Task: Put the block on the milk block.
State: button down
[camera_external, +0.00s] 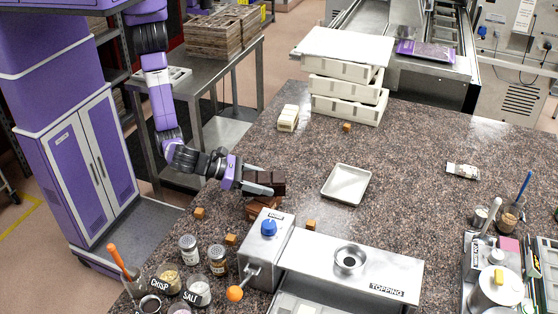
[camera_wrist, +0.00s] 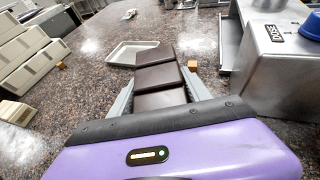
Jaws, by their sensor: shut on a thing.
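A dark brown block (camera_external: 265,180) with ridged segments is between the fingers of my gripper (camera_external: 262,182). My gripper is shut on it. In the wrist view the dark block (camera_wrist: 158,76) extends forward between the two fingers (camera_wrist: 160,90). The milk block (camera_external: 262,209), a lighter brown, is on the speckled counter just below the dark block in the external view. Its upper part is hidden by the dark block, and I cannot tell whether the two touch. The milk block is hidden in the wrist view.
The metal topping machine (camera_external: 345,262) stands close to the right and front. A shallow white tray (camera_external: 345,184) lies to the right. A white block (camera_external: 288,118) and stacked cream crates (camera_external: 345,87) are farther back. Jars (camera_external: 189,249) and small caramel cubes (camera_external: 199,212) are near the front left.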

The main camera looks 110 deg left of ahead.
jog(key=shift+f, duration=1.3)
jog(key=shift+c, duration=2.4)
grip_release()
jog(key=shift+f, duration=0.2)
jog(key=shift+s+r, duration=0.1)
jog(key=shift+r, duration=0.05)
jog(key=v, duration=1.2)
